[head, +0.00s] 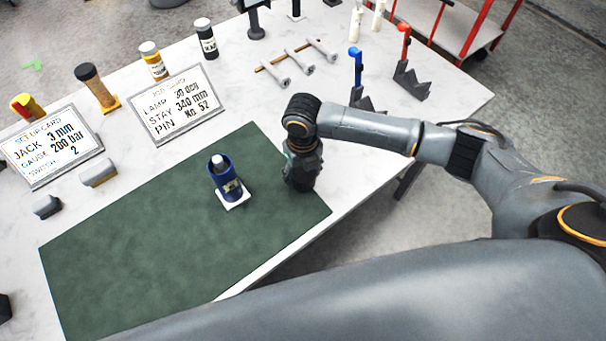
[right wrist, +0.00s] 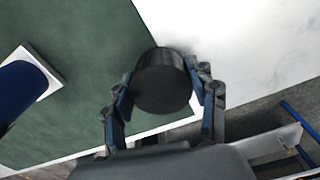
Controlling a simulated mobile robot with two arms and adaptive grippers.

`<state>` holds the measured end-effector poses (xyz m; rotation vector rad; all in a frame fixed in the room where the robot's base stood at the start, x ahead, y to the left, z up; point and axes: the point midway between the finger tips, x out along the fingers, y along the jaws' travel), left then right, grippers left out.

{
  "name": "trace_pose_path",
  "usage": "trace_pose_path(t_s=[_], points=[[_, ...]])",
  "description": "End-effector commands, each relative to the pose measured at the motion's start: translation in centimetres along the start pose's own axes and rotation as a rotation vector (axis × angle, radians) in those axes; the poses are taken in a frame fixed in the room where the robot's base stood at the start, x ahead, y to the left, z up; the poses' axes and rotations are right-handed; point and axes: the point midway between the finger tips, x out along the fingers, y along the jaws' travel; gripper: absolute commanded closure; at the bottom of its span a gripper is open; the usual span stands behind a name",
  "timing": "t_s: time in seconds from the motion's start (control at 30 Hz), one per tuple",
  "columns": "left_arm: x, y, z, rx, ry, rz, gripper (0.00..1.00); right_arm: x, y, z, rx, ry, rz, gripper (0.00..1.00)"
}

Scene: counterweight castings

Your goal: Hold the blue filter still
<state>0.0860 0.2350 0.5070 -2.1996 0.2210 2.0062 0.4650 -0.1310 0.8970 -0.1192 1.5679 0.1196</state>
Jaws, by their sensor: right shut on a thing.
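The blue filter (head: 227,178) stands upright on a small white square (head: 236,203) on the green mat (head: 130,240). Part of the filter (right wrist: 18,90) shows at the left edge of the right wrist view, with no finger on it. My right gripper (head: 301,180) is over the mat's right part, to the right of the filter and apart from it. In the right wrist view its two fingers (right wrist: 165,95) are shut on a dark round cylinder (right wrist: 162,80). Whether the cylinder touches the mat is hard to tell. My left gripper is not in view.
Two cards (head: 52,147) (head: 177,104) stand behind the mat, with several bottles (head: 153,60) beyond them. Grey metal pieces (head: 98,173), rods (head: 295,62) and clamps with red and blue handles (head: 404,70) lie around. The mat left of the filter is clear.

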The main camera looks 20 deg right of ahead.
Motion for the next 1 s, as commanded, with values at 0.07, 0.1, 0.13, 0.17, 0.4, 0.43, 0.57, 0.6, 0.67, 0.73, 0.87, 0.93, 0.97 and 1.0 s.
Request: trace_pose_path(t_s=[0.07, 0.1, 0.13, 0.17, 0.4, 0.43, 0.57, 0.6, 0.67, 0.73, 0.87, 0.93, 0.97, 1.0], points=[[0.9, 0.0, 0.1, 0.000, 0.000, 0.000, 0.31, -0.8, 0.0, 0.2, -0.002, -0.006, 0.000, 0.64], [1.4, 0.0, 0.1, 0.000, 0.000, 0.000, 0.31, -1.6, 0.0, 0.2, -0.003, -0.007, 0.001, 0.64], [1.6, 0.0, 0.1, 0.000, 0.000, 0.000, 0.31, -2.2, 0.0, 0.0, -0.002, -0.007, 0.001, 0.64], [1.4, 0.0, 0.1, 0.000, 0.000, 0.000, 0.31, -2.8, -0.1, -0.6, -0.003, -0.004, 0.000, 0.64], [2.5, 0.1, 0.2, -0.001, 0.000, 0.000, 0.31, -8.3, -0.3, -5.4, -0.005, -0.006, -0.001, 0.64], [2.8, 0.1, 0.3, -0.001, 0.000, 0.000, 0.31, -8.4, -0.3, -6.3, -0.005, -0.002, -0.001, 0.64], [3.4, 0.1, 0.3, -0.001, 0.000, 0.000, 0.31, -9.7, -0.5, -9.2, -0.003, -0.003, -0.001, 0.64], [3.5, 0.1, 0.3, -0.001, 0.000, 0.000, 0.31, -10.1, -0.5, -10.1, -0.003, -0.003, -0.001, 0.64], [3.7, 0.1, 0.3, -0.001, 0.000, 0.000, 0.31, -10.6, -0.5, -11.1, -0.003, -0.003, -0.001, 0.64], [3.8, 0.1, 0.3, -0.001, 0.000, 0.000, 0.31, -11.1, -0.6, -12.2, -0.003, -0.002, -0.001, 0.64], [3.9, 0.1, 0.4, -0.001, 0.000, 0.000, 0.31, -11.8, -0.6, -13.4, -0.001, -0.001, -0.001, 0.64], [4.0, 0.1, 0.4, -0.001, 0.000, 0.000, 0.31, -11.9, -0.6, -13.8, -0.001, 0.000, -0.001, 0.64], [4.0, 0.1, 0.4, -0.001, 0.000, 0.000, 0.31, -12.0, -0.6, -13.9, -0.001, 0.000, -0.001, 0.64], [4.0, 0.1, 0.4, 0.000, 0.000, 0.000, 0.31, -12.0, -0.6, -14.0, -0.001, 0.000, -0.001, 0.64]])
